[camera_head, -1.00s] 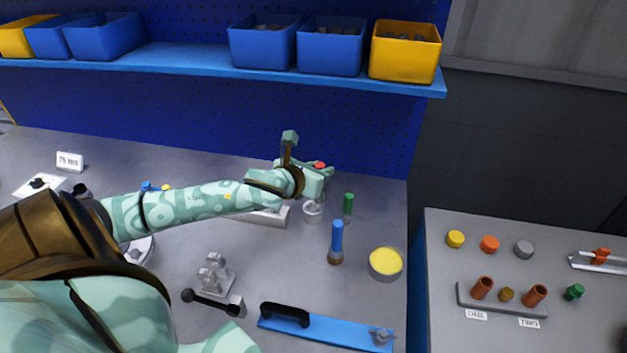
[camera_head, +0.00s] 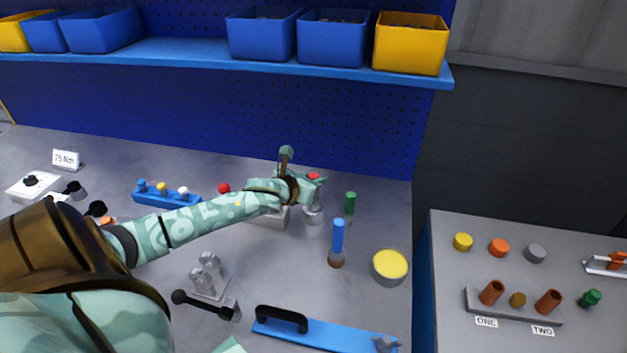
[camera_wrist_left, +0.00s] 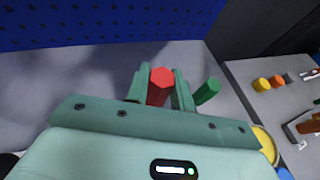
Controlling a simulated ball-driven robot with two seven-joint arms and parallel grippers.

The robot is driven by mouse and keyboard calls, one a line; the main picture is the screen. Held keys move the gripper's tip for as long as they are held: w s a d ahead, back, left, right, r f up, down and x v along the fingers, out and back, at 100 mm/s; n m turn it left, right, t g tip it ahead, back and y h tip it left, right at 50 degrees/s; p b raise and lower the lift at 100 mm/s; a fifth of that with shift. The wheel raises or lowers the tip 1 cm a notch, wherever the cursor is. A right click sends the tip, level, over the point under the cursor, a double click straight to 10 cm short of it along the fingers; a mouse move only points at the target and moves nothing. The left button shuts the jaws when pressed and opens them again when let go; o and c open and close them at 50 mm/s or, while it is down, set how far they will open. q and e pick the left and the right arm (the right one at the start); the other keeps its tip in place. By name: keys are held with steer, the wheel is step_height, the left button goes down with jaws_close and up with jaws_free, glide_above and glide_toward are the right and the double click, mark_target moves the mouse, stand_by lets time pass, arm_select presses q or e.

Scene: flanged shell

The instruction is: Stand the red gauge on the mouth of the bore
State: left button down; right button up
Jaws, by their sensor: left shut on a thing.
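My left gripper (camera_head: 314,182) is shut on the red gauge, whose red top (camera_head: 313,176) shows between its fingers. The left wrist view shows the gauge as a red hexagonal-headed piece (camera_wrist_left: 160,82) between the two fingers (camera_wrist_left: 160,90). The gripper is above the back of the bench, over a small grey metal round piece (camera_head: 314,214) next to a pale block (camera_head: 270,217). The gripper and arm partly cover both. I cannot make out the mouth of the bore. My right gripper is not in view.
A green-handled gauge (camera_head: 351,202) and a blue-handled one (camera_head: 337,237) stand to the right. A yellow-topped tin (camera_head: 390,265) is nearer. A blue rack (camera_head: 165,197) and a red knob (camera_head: 223,188) are left. A blue pegboard (camera_head: 220,120) stands behind.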

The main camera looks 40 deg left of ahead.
arm_select(q)
steer(key=c, duration=1.2)
jaws_free()
steer(key=shift+f, duration=0.15)
steer(key=shift+s+r, duration=0.1)
steer(key=shift+r, duration=0.15)
steer(key=p+v, duration=0.3)
steer(key=v, duration=0.8)
steer(key=shift+s+p, duration=0.35)
steer(key=shift+p, duration=0.05)
steer(key=shift+r, duration=0.15)
